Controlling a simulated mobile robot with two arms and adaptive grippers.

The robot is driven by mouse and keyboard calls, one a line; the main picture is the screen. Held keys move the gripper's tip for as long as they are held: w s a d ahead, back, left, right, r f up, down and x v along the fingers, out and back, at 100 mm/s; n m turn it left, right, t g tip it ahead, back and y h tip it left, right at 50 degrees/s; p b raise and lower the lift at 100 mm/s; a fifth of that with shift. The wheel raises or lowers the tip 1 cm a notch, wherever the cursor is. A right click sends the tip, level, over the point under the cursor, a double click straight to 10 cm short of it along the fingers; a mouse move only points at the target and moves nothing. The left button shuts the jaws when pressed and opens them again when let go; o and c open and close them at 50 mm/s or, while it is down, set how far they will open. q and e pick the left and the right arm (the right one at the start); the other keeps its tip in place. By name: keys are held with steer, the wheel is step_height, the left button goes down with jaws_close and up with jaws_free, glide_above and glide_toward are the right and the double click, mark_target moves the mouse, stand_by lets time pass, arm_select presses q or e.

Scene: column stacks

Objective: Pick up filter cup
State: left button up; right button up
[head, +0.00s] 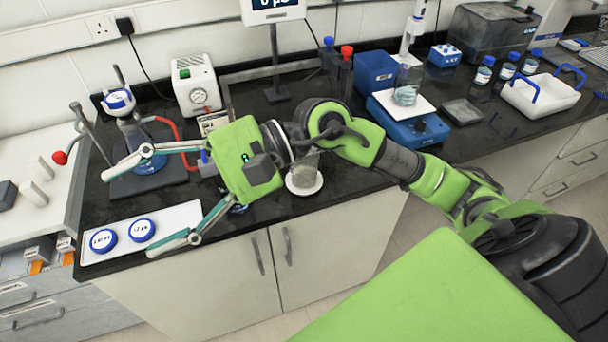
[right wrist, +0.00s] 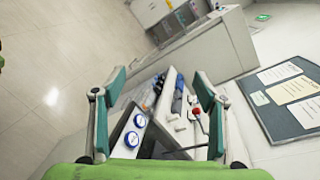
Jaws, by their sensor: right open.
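A cup with a blue, white-labelled top (head: 118,100), likely the filter cup, sits upright on a flask (head: 150,165) at the left of the bench. Two round blue lids with white labels (head: 141,230) lie on a white tray (head: 185,214) at the front left; they also show in the right wrist view (right wrist: 131,139). My right gripper (head: 142,203) is wide open and empty, above the bench between the flask and the tray. In the right wrist view its two fingers (right wrist: 160,85) are spread, with nothing between the tips. My left gripper is not in view.
A red hose (head: 185,132) runs from the flask toward a white pump (head: 197,85). A metal stand post (head: 90,130) rises left of the flask. A glass on a white dish (head: 305,184) stands right of my gripper. Farther right are a blue scale (head: 410,128) and a white carrier (head: 540,97).

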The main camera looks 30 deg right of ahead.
steer(key=w+d+f+n+h, duration=0.3)
steer(key=d+f+n+h, duration=0.1)
steer(key=d+f+h, duration=0.35)
steer(key=n+t+h, duration=0.2)
steer(key=n+h, duration=0.1)
steer(key=h, duration=0.7)
glide_above(304, 170)
steer(key=s+d, duration=0.1)
steer(key=s, duration=0.2)
steer(key=f, duration=0.1)
steer(key=shift+y, duration=0.25)
steer(key=p+x, duration=0.1)
steer(key=x, duration=0.3)
steer(key=p+x, duration=0.1)
steer(key=x, duration=0.3)
steer(key=w+p+x, duration=0.1)
steer(key=p+x, duration=0.1)
steer(key=x, duration=0.2)
steer(key=shift+w+a+f, duration=0.1)
steer(key=shift+w+f, duration=0.25)
steer(key=shift+f, duration=0.25)
steer(key=c, duration=1.6)
steer(key=shift+r, duration=0.15)
